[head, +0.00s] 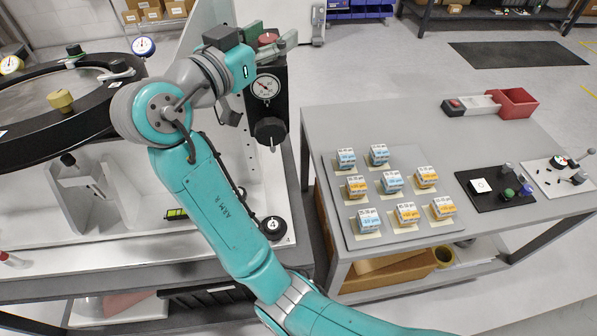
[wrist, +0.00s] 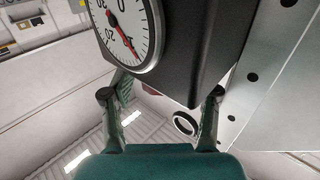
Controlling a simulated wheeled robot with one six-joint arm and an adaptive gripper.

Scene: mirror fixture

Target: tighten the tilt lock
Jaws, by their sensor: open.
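My gripper (head: 270,42) is at the top of a black block with a dial gauge (head: 265,88), beside the upright white plate. In the wrist view its two fingers (wrist: 161,98) are spread apart near the block's edge, and the dial block (wrist: 205,45) fills the upper middle. I see nothing clamped between them. A small red-topped part (head: 267,38) shows by the fingers; I cannot tell whether they touch it. A black knob (head: 270,130) with a small stem sits below the dial. No part is legibly labelled as the tilt lock, so I cannot tell which one it is.
A large black-rimmed mirror ring (head: 60,105) with small dials and a brass knob stands at left. A black knob marked 4 (head: 272,228) is low on the fixture. The grey table (head: 320,125) at right holds several small boxes. Floor between them is narrow.

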